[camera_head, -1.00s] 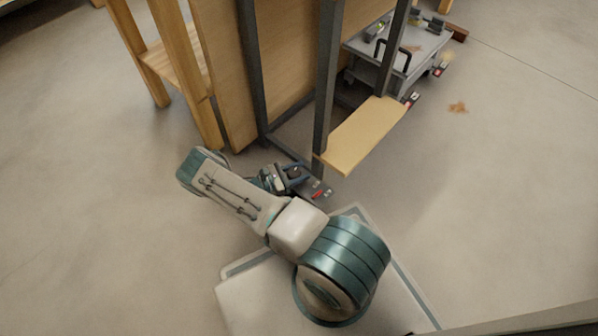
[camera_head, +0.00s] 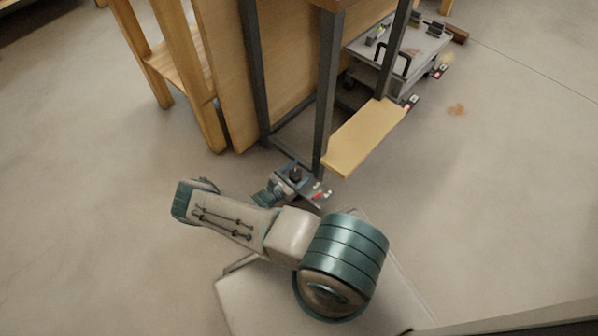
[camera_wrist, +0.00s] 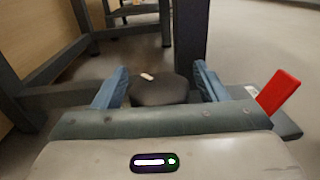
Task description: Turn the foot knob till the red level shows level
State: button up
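In the wrist view a dark round knob (camera_wrist: 160,90) with a pale mark on its top lies between the two blue fingers of my gripper (camera_wrist: 162,86). The fingers stand apart, one on each side of the knob; I cannot tell whether they touch it. A red bar (camera_wrist: 279,92) sits tilted on a dark grey plate (camera_wrist: 287,126) to the right of the right finger. In the head view my gripper (camera_head: 291,180) is low at the foot of a dark post, with the dark knob (camera_head: 295,173) at it. Small red and white parts (camera_head: 319,193) show just right of it.
A dark metal post (camera_head: 328,90) rises close beside the knob. A yellow board (camera_head: 364,138) juts out to the right of it. A wooden frame (camera_head: 190,80) stands behind left, and a grey cart (camera_head: 405,55) stands at the back right.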

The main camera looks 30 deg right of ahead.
jog(key=p+v, duration=0.2)
jog(key=v, duration=1.1)
jog(key=shift+a+p, duration=0.4)
jog(key=shift+s, duration=0.1)
notch_tip(320, 180, up, 50)
jog(key=w+a+m+g+y+p, duration=0.25)
jog(key=m+g+y+p, duration=0.65)
jog(key=m+p, duration=0.7)
jog(key=s+r+m+t+y+p, duration=0.2)
jog(key=s+r+p, duration=0.3)
jog(key=r, duration=0.8)
jog(key=s+r+m+t+y+p, duration=0.1)
jog(key=s+r+p, duration=0.5)
jog(key=r, duration=0.7)
jog(key=s+r+m+t+y+p, duration=0.2)
jog(key=s+r+y+p, duration=0.3)
jog(key=r+p, duration=0.4)
notch_tip(320, 180, up, 5)
jog(key=shift+s+d+r+m+t, duration=0.1)
jog(key=shift+s+d+m+t, duration=0.3)
jog(key=shift+s+t, duration=0.4)
jog(key=shift+w+d, duration=0.1)
